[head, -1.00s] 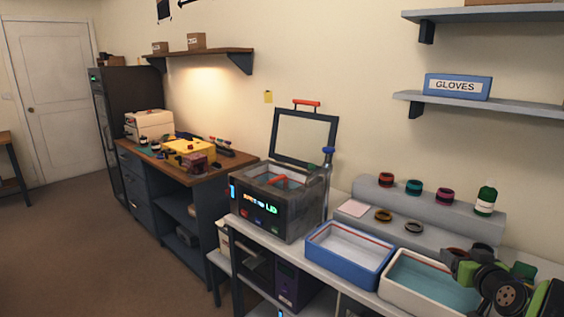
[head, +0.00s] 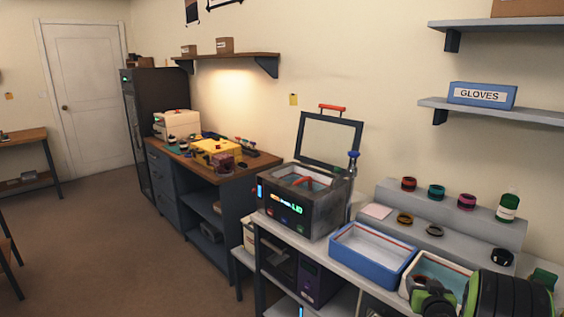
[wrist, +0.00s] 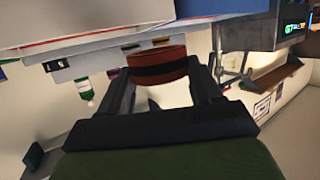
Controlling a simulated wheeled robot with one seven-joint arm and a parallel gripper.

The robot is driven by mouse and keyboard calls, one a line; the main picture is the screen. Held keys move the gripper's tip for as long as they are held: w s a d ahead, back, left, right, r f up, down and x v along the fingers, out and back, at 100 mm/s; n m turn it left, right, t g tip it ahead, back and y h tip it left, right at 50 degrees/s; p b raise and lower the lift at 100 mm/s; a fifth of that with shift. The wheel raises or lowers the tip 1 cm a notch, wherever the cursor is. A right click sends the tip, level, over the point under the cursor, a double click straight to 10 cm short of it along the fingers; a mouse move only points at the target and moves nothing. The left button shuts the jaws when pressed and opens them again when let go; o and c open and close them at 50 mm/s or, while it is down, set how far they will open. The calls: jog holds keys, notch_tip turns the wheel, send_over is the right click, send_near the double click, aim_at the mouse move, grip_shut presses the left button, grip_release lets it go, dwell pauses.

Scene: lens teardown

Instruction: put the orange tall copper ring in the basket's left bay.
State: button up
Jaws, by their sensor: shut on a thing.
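My gripper (wrist: 160,82) is shut on an orange-copper ring (wrist: 172,56) with a dark band, held between its two fingers in the wrist view. In the head view the arm fills the lower right corner, and the fingers and held ring cannot be made out there. The dark cleaner box (head: 288,212) stands on the bench left of the arm with its framed lid (head: 331,138) raised. Something with a reddish handle (head: 303,181) sits in its open top, perhaps the basket. Its bays cannot be told apart from here.
A blue tray (head: 367,267) and a white tray (head: 408,284) lie between the cleaner and my arm. Behind them a grey stepped stand holds a red ring (head: 408,184), other rings and a green bottle (head: 508,208). A blue-capped post (head: 353,165) stands beside the cleaner.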

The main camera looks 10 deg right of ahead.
jog(key=s+a+f+n+y+p, duration=0.1)
jog(key=a+f+p, duration=0.1)
jog(key=a, duration=0.7)
jog(key=s+a+f+n+y+p, duration=0.1)
jog(key=a+f, duration=0.3)
jog(key=a, duration=0.5)
jog(key=s+a+f+n+y+p, duration=0.1)
jog(key=a+f+n+y+p, duration=0.1)
jog(key=a, duration=0.8)
jog(key=shift+s+f+t+y+p, duration=0.15)
jog(key=shift+f+t+y+p, duration=0.3)
jog(key=shift+f, duration=0.35)
